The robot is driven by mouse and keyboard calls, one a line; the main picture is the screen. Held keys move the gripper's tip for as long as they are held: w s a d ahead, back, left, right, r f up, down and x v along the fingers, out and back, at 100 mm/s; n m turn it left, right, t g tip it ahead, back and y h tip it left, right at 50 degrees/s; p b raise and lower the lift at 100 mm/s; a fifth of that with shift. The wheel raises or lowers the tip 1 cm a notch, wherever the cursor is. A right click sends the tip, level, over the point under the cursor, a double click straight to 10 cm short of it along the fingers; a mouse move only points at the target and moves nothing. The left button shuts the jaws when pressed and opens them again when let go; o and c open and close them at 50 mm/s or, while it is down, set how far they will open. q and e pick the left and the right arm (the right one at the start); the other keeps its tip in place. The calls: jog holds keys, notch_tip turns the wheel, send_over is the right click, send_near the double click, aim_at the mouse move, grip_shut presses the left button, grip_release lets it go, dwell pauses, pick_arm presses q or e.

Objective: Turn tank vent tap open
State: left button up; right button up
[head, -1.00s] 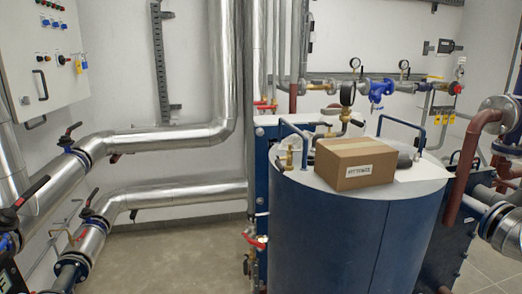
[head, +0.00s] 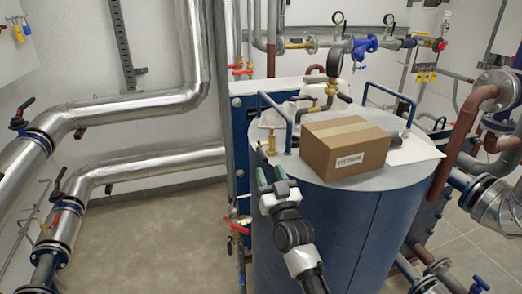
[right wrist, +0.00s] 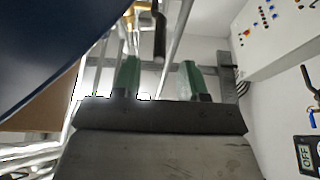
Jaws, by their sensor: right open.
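The tank (head: 340,225) is a blue drum with a grey top. The brass vent tap (head: 268,140) stands at the left front of its top, with a dark lever (head: 262,153) beside it that reaches down toward my gripper. My right gripper (head: 270,173) is just below the tap at the tank's left edge, open and empty. In the right wrist view the green fingers (right wrist: 158,75) are apart, and the tap's brass body (right wrist: 140,8) and dark lever (right wrist: 160,36) show at the top, ahead of the fingertips. My left gripper is not in view.
A cardboard box (head: 345,148) sits on the tank top, right of the tap. A blue handle bar (head: 274,103) rises close behind the tap. Red-handled valves (head: 238,225) and vertical pipes stand left of the tank. The floor (head: 160,245) at left is clear.

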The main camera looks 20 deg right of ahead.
aim_at(262, 152)
jog(key=p+x, duration=0.1)
jog(key=x, duration=0.5)
jog(key=shift+w+f, duration=0.1)
jog(key=shift+w, duration=0.25)
grip_shut()
